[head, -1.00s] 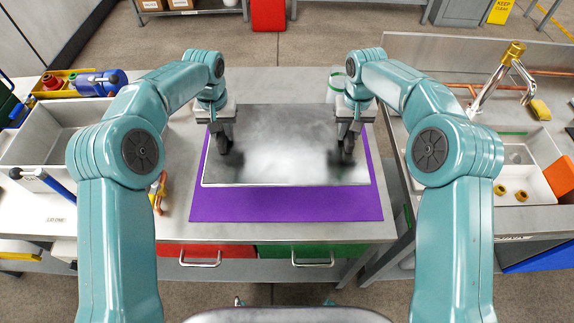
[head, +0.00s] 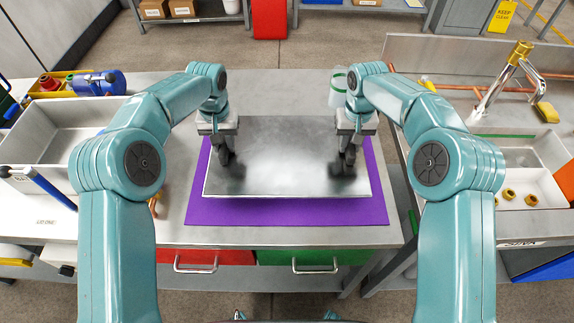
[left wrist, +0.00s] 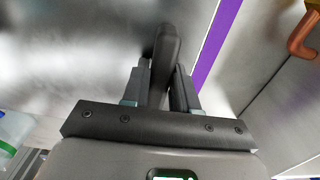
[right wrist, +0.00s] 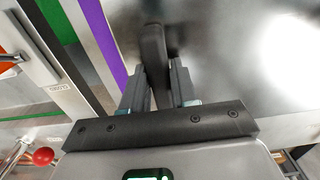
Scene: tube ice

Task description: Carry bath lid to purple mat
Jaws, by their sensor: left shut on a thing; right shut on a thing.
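The bath lid (head: 285,150) is a flat, shiny metal sheet with two dark handles. It is over the purple mat (head: 290,212), which shows around its left, right and front edges. I cannot tell whether the lid touches the mat. My left gripper (head: 224,158) is shut on the lid's left handle, seen close in the left wrist view (left wrist: 164,62). My right gripper (head: 347,158) is shut on the right handle, seen close in the right wrist view (right wrist: 155,58). The mat's middle and back are hidden under the lid.
A white bottle with a green band (head: 338,90) stands behind the lid near my right arm. A grey bin (head: 45,140) is on the left bench. A sink with a brass-topped tap (head: 505,80) is on the right. Red (head: 205,257) and green (head: 310,256) drawers are below the front edge.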

